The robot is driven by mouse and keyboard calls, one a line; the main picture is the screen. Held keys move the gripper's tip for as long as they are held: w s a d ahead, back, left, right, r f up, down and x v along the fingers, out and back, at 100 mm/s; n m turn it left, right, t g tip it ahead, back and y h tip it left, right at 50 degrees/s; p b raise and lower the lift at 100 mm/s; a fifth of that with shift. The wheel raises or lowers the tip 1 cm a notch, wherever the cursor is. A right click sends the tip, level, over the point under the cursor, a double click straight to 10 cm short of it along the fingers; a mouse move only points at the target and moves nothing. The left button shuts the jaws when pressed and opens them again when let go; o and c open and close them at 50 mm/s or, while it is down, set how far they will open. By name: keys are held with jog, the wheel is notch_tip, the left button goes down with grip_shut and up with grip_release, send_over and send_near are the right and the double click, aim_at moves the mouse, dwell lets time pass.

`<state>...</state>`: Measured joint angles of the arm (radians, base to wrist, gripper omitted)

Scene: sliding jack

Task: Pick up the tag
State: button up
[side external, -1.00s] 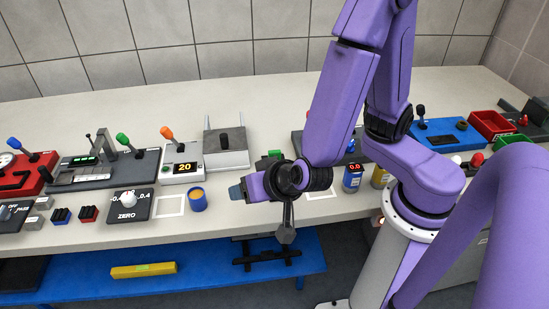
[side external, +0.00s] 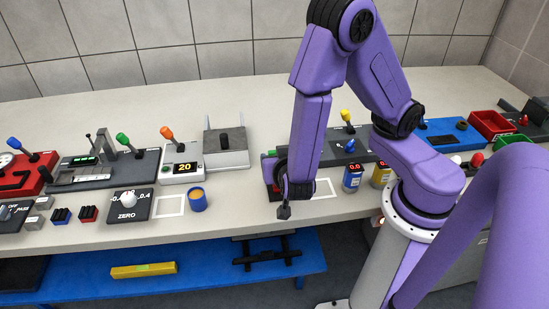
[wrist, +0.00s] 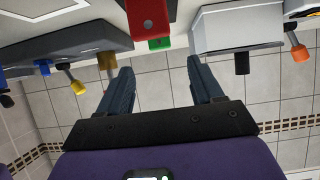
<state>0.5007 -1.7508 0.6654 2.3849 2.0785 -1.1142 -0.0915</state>
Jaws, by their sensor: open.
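No thing that I can name for sure as the tag shows. My gripper (wrist: 161,75) is open in the wrist view, with its two dark fingers apart and nothing between them. A red block (wrist: 143,12) with a green part (wrist: 159,43) is ahead of the fingers at the top of the wrist view, apart from them. The green part (side external: 271,153) also shows in the side view, beside my wrist. My arm hides most of my gripper and part of the bench there.
A grey box with a black knob (side external: 224,141) stands left of my wrist. A blue cup (side external: 197,201) and an orange-lever box (side external: 182,168) are farther left. The bench's back strip is clear.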

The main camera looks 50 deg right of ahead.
aim_at(274, 151)
jog(key=shift+x, duration=4.65)
jog(key=shift+f, duration=0.15)
jog(key=c, duration=1)
